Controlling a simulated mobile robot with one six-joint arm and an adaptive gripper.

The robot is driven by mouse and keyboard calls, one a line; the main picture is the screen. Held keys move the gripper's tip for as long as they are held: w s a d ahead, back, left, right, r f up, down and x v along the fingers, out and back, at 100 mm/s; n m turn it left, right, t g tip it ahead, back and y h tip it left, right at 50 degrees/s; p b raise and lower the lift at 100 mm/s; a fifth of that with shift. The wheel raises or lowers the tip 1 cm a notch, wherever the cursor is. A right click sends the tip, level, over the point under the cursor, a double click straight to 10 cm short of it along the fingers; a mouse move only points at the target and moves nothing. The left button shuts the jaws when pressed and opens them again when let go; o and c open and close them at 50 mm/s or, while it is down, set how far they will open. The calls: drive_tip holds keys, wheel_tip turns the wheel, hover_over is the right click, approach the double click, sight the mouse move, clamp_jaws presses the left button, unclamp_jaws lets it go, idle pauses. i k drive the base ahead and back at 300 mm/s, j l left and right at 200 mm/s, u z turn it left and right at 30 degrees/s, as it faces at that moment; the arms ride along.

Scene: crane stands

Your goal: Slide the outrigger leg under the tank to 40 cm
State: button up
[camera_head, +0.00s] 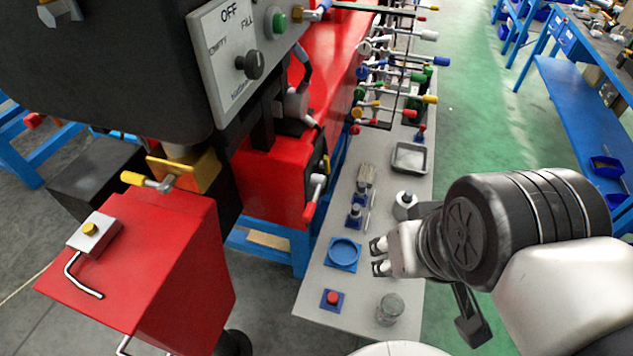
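The dark tank (110,65) fills the upper left, with a grey OFF/FILL panel (245,60) on its right side. Under it are a yellow block (192,172) with a yellow-tipped handle (140,180), a dark box-shaped part (98,175) and a red box (140,260). I cannot tell for sure which of these is the outrigger leg, and I can read no centimetre scale. My gripper (380,257) is at the lower middle, well right of these parts. Its two fingertips are apart with nothing visible between them.
A narrow grey bench (310,300) lies below my gripper, with a blue round dish (344,252), a red button (333,298), a glass jar (390,309) and a metal tray (408,157). Several coloured valve handles stand behind. The green floor (475,120) is clear to the right.

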sight(149, 266)
drive_tip(key=u, duration=2.15)
drive_tip(key=i+j, duration=0.65)
drive_tip(key=j+u, duration=0.05)
drive_tip(key=j, duration=0.05)
